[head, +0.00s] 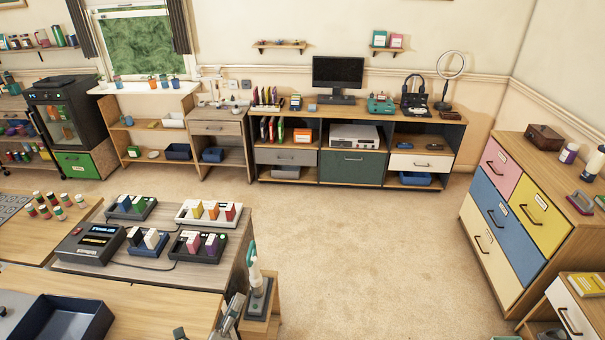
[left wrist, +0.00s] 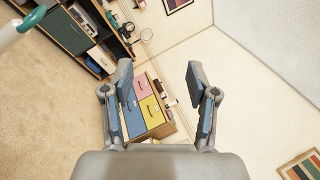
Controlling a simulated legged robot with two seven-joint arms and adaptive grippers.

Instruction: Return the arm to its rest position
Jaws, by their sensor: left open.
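My left gripper (head: 212,318) shows at the bottom edge of the head view, partly cut off, over the right end of the near wooden table. In the left wrist view my left gripper (left wrist: 160,78) has its two grey fingers with blue pads wide apart, with nothing between them. Beyond the fingers is the chest of coloured drawers (left wrist: 140,112), well away from them. My right gripper is in neither view.
A white and teal upright tool (head: 255,272) stands close to the left gripper on a small wooden stand. A dark blue tray (head: 62,322) lies on the near table. The coloured chest (head: 508,205) stands at right. The carpet (head: 370,250) between is clear.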

